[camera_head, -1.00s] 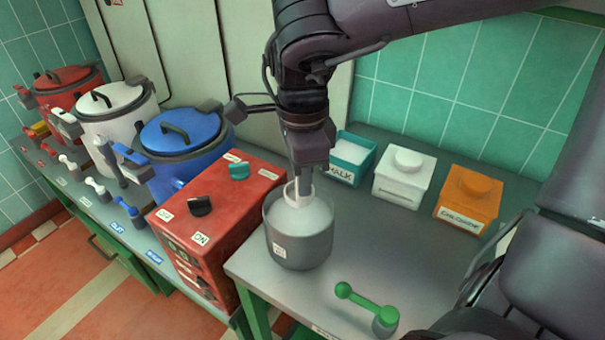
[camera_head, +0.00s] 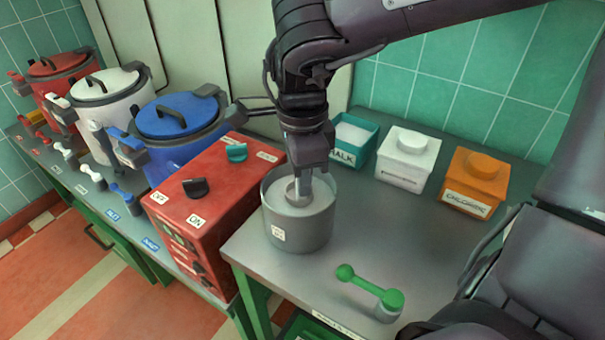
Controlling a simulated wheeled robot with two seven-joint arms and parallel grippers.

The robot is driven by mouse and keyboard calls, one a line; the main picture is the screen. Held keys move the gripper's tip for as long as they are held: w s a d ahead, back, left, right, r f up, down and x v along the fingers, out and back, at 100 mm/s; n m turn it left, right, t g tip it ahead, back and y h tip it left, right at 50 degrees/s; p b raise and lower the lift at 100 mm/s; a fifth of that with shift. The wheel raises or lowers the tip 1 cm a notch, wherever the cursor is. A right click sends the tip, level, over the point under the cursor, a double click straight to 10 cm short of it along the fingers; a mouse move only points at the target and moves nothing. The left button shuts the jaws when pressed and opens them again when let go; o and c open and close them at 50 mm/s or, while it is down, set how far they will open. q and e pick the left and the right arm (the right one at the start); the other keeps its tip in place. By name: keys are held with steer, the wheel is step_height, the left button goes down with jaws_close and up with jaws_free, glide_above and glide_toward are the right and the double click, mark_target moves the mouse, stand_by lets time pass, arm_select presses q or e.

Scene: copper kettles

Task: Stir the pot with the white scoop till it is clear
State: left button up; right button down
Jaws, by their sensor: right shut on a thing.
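The grey pot (camera_head: 298,236) stands on the grey table near its left edge, with pale, cloudy-looking contents. The white scoop (camera_head: 297,191) is inside the pot opening, its lower part among the contents. My right gripper (camera_head: 308,172) comes down from above and is shut on the scoop. Its fingers hide much of the scoop's handle. The fingertips are at about the height of the pot's rim, inside its back part. My left gripper is not in view.
Behind are a teal chalk box (camera_head: 345,157), a white box (camera_head: 403,165) and an orange box (camera_head: 472,184). Lidded kettles, including a blue one (camera_head: 180,125), stand farther left.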

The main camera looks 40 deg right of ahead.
steer(key=shift+f+b, duration=0.6)
steer(key=shift+f, duration=0.3)
steer(key=shift+d, duration=0.15)
steer(key=shift+w+d+f, duration=0.1)
steer(key=shift+w+d, duration=0.35)
steer(key=shift+d, duration=0.3)
steer(key=shift+w+a, duration=0.3)
steer(key=shift+a, duration=0.35)
steer(key=shift+w+a, duration=0.25)
steer(key=shift+a, duration=0.35)
steer(key=shift+s+a, duration=0.3)
steer(key=shift+s, duration=0.4)
steer(key=shift+s+a, duration=0.3)
steer(key=shift+s, duration=0.4)
steer(key=shift+w+d+p, duration=0.2)
steer(key=shift+w+d, duration=0.05)
steer(key=shift+d, duration=0.4)
steer(key=shift+w+d+p, duration=0.15)
steer(key=shift+w+d, duration=0.15)
steer(key=shift+d, duration=0.35)
steer(key=shift+w+d+p, duration=0.2)
steer(key=shift+w+d, duration=0.05)
steer(key=shift+d, duration=0.4)
steer(key=shift+a, duration=0.1)
